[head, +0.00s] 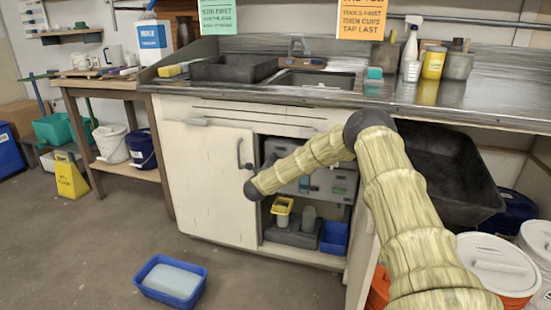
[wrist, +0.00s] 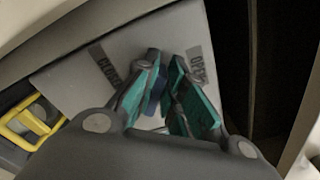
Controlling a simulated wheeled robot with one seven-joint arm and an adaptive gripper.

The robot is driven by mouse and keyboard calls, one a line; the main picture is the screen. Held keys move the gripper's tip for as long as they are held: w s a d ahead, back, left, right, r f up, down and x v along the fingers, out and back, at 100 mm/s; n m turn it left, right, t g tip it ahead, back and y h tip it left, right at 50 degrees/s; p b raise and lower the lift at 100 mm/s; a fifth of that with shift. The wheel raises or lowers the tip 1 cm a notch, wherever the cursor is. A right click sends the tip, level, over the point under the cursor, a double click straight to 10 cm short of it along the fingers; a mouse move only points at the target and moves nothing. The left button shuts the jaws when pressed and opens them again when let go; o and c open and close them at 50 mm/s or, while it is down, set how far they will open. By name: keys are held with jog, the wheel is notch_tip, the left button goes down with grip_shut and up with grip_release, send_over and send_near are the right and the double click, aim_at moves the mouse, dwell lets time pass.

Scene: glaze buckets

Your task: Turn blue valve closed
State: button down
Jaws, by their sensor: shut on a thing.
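In the wrist view the blue valve (wrist: 153,84) is mounted on a pale grey panel (wrist: 115,78). A CLOSED label lies on its left and an OPEN label on its right. My gripper (wrist: 165,82) has teal pads on both sides of the valve and is shut on it. The pads hide much of the valve, so its exact angle is hard to tell. In the head view my arm reaches into the open sink cabinet (head: 205,180). My fingers and the blue valve cannot be made out there.
A yellow-rimmed container (head: 282,207) stands inside the cabinet, with a blue bin (head: 334,238) to its right. The cabinet's left door is shut. A blue tub (head: 150,292) sits on the floor in front. White-lidded buckets (head: 497,262) stand at right.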

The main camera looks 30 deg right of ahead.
jog(key=shift+w+a+f+n+p, duration=0.1)
jog(key=shift+f+n+p, duration=0.1)
jog(key=shift+n+p, duration=0.75)
jog(key=shift+w+f+n+p, duration=0.1)
jog(key=shift+f+n+p, duration=0.25)
jog(key=shift+n, duration=1.25)
jog(key=shift+a+f+n+p, duration=0.1)
jog(key=shift+n+p, duration=0.6)
jog(key=shift+n, duration=0.55)
jog(key=shift+f, duration=0.1)
jog(key=c, duration=1.5)
grip_release()
jog(key=v, duration=1.2)
